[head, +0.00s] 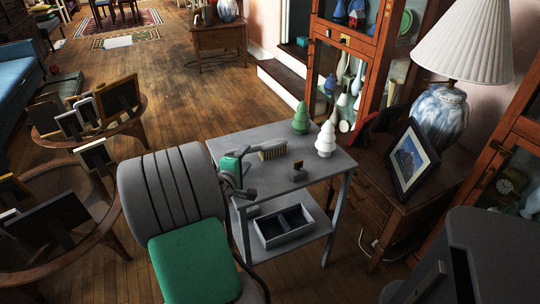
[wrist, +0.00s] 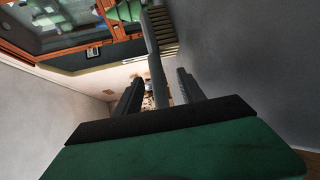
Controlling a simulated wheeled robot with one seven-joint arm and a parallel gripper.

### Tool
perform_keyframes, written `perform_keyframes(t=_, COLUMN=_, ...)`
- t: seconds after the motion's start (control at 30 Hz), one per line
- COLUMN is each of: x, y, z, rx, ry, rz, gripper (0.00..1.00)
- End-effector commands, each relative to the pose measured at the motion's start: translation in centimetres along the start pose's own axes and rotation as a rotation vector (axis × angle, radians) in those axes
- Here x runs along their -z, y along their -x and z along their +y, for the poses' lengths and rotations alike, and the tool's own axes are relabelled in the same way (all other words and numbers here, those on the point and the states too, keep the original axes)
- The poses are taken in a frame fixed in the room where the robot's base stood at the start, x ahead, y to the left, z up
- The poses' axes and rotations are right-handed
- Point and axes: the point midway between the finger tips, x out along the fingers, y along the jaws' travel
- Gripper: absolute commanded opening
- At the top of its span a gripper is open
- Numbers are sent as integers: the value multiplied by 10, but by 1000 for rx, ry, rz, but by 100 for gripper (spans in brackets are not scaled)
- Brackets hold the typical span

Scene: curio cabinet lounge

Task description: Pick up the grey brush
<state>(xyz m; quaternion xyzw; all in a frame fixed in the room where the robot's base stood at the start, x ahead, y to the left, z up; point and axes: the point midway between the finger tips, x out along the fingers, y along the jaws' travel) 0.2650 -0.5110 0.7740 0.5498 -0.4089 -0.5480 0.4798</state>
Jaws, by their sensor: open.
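The grey brush (head: 272,150) lies near the far left part of the small grey table (head: 318,162), its tan bristles facing the front. My gripper (head: 236,174), green and grey, is at the table's left edge, close to the brush's handle end. In the wrist view the brush's grey handle (wrist: 155,62) runs between the two dark fingers of my gripper (wrist: 159,78), with tan bristles beyond. The fingers are apart, with a visible gap on each side of the handle. Whether the handle lies at finger depth is hard to tell.
On the table stand a green tree figure (head: 301,118), a white tree figure (head: 325,139) and a small dark and orange object (head: 299,170). A grey divided tray (head: 283,227) sits on the lower shelf. A wooden cabinet (head: 390,190) with a picture frame and lamp stands right.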

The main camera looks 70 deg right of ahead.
Motion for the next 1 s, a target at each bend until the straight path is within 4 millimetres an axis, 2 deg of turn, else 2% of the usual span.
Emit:
perform_keyframes(t=0.3, x=5, y=-48, z=5, rx=-1, ry=-1, rz=0, gripper=47)
perform_keyframes(t=0.53, x=6, y=-49, z=6, rx=-2, ry=-1, rz=3, gripper=47)
perform_keyframes(t=1.0, x=6, y=-48, z=6, rx=-2, ry=-2, rz=3, gripper=9)
